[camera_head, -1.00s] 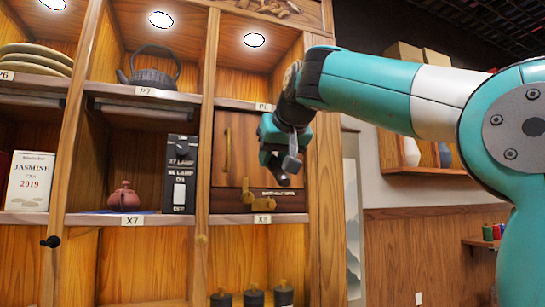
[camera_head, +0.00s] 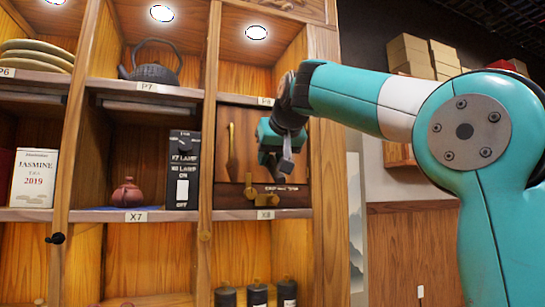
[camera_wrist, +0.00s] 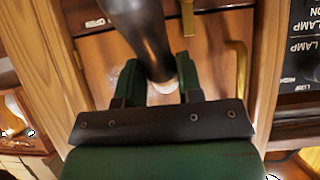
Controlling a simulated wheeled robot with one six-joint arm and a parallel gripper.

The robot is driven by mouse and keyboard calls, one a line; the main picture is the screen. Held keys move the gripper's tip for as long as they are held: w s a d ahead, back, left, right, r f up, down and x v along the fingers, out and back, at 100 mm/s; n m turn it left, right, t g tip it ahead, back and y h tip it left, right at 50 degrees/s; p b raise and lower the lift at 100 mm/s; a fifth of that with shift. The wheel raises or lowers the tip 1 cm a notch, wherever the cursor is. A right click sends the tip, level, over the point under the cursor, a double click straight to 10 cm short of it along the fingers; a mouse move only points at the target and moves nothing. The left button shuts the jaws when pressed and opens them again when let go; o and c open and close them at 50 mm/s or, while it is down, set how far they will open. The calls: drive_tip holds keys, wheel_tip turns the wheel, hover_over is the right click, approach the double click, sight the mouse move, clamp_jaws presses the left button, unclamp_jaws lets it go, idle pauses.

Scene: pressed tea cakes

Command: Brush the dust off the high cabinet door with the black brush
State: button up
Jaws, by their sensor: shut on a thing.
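The high cabinet door (camera_head: 246,150) is a brown wooden panel with a vertical brass handle (camera_head: 231,152); the handle also shows in the wrist view (camera_wrist: 238,75). My gripper (camera_head: 277,160) is in front of the door's right half. In the wrist view its green fingers (camera_wrist: 155,82) are shut on the dark, rounded black brush (camera_wrist: 137,30). In the head view, a small grey part of the brush (camera_head: 287,161) shows below the fingers. A pale smudge, likely dust, lies on the door (camera_wrist: 158,96) by the fingers. I cannot tell whether the bristles touch the door.
Brass latch pieces (camera_head: 264,201) sit at the door's lower edge. Left of it stand a black lamp switch box (camera_head: 183,150) and a reddish teapot (camera_head: 127,194). An iron kettle (camera_head: 151,72) is on the shelf above. Dark canisters (camera_head: 257,295) stand below.

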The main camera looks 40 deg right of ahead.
drive_tip(key=shift+w+d, duration=0.1)
drive_tip(key=shift+w, duration=0.15)
drive_tip(key=shift+s+d+p, duration=0.85)
drive_tip(key=shift+s+d, duration=0.55)
drive_tip(key=shift+d, duration=3.4)
drive_tip(key=shift+w+a+b, duration=0.25)
drive_tip(key=shift+w+a, duration=0.25)
drive_tip(key=shift+a, duration=1.1)
drive_tip(key=shift+w+a+b, duration=0.2)
drive_tip(key=shift+w+a, duration=0.25)
drive_tip(key=shift+a, duration=1.15)
drive_tip(key=shift+w+a+b, duration=0.25)
drive_tip(key=shift+w+a, duration=0.25)
drive_tip(key=shift+a, duration=1.1)
drive_tip(key=shift+r+p, duration=0.5)
drive_tip(key=shift+r, duration=0.1)
drive_tip(key=shift+s+d+p, duration=0.25)
drive_tip(key=shift+s+d, duration=0.2)
drive_tip(key=shift+d, duration=1.15)
drive_tip(key=shift+s+d+p, duration=0.2)
drive_tip(key=shift+s+d, duration=0.25)
drive_tip(key=shift+d, duration=1.2)
drive_tip(key=shift+s+d+p, duration=0.25)
drive_tip(key=shift+s+d, duration=0.2)
drive_tip(key=shift+d, duration=1.15)
